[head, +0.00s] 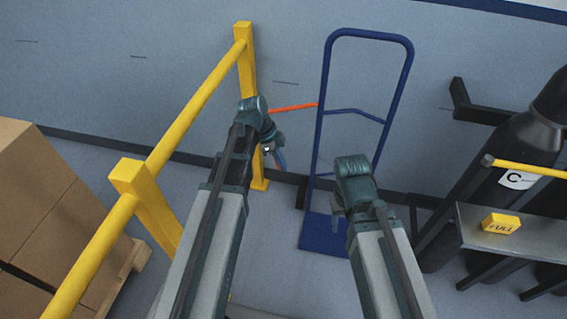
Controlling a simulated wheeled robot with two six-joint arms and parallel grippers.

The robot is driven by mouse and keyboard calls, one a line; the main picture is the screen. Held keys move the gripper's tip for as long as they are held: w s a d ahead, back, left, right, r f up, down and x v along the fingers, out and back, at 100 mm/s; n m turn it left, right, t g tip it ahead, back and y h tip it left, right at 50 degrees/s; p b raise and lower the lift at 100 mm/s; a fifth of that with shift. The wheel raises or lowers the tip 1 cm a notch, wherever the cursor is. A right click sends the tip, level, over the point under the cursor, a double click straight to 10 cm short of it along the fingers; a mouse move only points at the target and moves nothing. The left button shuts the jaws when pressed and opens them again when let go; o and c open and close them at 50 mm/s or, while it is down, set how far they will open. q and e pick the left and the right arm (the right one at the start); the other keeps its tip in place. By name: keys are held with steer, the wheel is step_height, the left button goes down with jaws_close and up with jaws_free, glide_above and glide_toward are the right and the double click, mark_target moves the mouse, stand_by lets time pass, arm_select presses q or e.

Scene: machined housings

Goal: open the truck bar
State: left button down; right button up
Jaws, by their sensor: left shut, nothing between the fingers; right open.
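A blue hand truck (323,118) stands upright against the grey wall, its blue toe plate (325,236) on the floor. An orange bar (293,107) runs about level from behind my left wrist to the truck's left upright. Its left end is hidden by my wrist. My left gripper (279,157) is shut and empty, pointing down just below the bar and left of the truck; I see no contact with the bar. My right gripper (338,212) is open, in front of the truck's lower part, and largely hidden by its own wrist.
A yellow guard rail (196,107) with posts stands at left, close to my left arm. Cardboard boxes (38,190) on a pallet are beyond it.

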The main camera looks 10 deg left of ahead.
arm_select(q)
step_height(320, 180, up, 10)
steer(key=p, duration=1)
steer(key=shift+d, duration=0.2)
steer(key=shift+s, duration=0.1)
steer(key=s+d+n+y, duration=0.2)
steer(key=s+d+n, duration=0.2)
steer(key=s+n, duration=0.2)
steer(key=s+d+f+n+y, duration=0.1)
steer(key=s+d+n+y, duration=0.2)
steer(key=s, duration=0.7)
steer(key=shift+s+d+n+g, duration=0.15)
steer(key=shift+d+n+g, duration=0.15)
steer(key=shift+d+n, duration=1.2)
